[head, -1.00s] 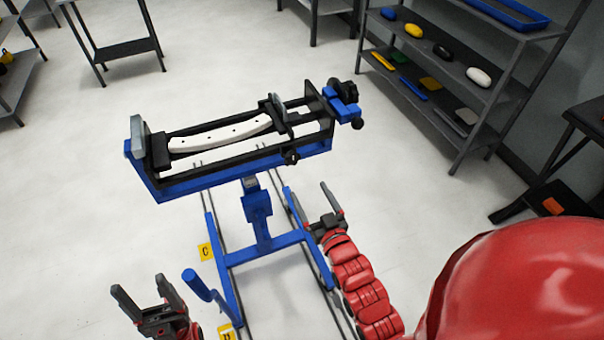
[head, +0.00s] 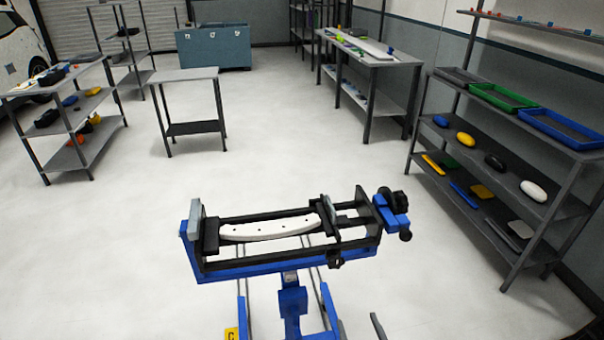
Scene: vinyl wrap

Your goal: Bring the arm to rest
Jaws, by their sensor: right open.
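A curved white part (head: 270,230) with several small dark holes lies in the black clamp frame of a blue stand (head: 240,268). The stand is at the lower middle of the head view, on the floor. Only the fingertips of my right gripper (head: 360,325) show at the bottom edge, to the right of the stand's post. They are spread apart, with nothing seen between them. The rest of my right arm is out of view. My left gripper is out of view.
A shelf rack (head: 520,205) with trays and several small coloured items stands at the right. A small grey table (head: 185,75), another shelf rack (head: 68,105) and a blue-grey cabinet (head: 215,48) stand farther back. The floor (head: 300,150) between them is clear.

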